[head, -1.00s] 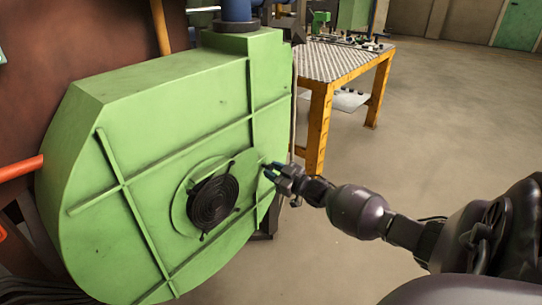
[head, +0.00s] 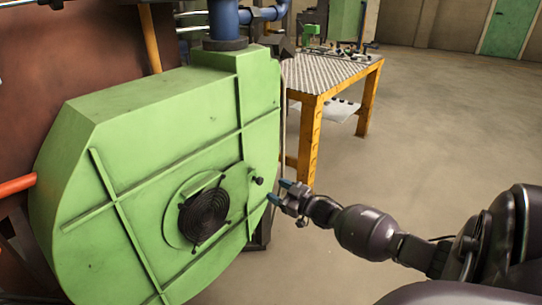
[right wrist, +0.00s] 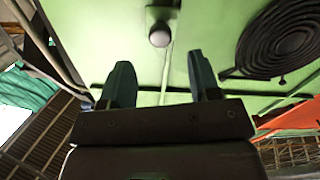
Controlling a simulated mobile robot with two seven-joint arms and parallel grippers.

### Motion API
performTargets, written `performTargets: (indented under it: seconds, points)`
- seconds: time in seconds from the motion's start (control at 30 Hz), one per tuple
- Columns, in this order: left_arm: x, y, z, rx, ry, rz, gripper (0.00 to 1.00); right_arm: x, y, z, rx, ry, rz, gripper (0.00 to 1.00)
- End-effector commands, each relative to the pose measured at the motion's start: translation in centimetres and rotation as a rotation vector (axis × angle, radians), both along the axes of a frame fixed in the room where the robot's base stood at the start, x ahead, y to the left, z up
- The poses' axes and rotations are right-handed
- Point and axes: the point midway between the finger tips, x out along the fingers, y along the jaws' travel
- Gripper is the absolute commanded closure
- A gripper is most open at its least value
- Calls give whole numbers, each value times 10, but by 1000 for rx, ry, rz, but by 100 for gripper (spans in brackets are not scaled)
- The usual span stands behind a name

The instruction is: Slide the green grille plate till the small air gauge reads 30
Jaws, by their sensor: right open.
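The green grille plate (head: 175,222) lies against the side of the green blower housing (head: 100,130), around a round black grille (head: 204,216). A small dark knob (head: 258,181) sticks out at the plate's right end. My right gripper (head: 278,192) is open and empty, just right of the knob and apart from it. In the right wrist view the knob (right wrist: 159,37) is beyond the gap between the two open fingers (right wrist: 161,78), with the black grille (right wrist: 285,42) to its right. I see no air gauge in these views. My left gripper is out of view.
A yellow-legged table (head: 325,75) with a patterned metal top stands behind the housing. A blue pipe (head: 223,20) rises from the housing top. An orange bar (head: 17,185) is at the left. The floor (head: 420,120) to the right is clear.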

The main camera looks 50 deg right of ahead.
Motion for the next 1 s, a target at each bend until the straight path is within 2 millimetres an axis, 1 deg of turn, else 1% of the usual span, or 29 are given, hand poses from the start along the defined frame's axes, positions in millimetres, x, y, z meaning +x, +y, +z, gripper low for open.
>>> performTargets:
  seconds: [0.03,0.1,0.2,0.33,0.5,1.0]
  points:
    - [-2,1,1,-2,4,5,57,-9,-1,4,1,-4,-1,44]
    - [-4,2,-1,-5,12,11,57,-20,-2,3,1,-3,-1,44]
    - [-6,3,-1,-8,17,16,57,-32,-3,2,1,-3,0,44]
    - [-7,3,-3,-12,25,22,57,-43,-4,1,0,-1,-1,44]
    - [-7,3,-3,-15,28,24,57,-48,-4,0,0,0,0,44]
    - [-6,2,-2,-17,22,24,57,-48,-4,-1,1,0,0,44]
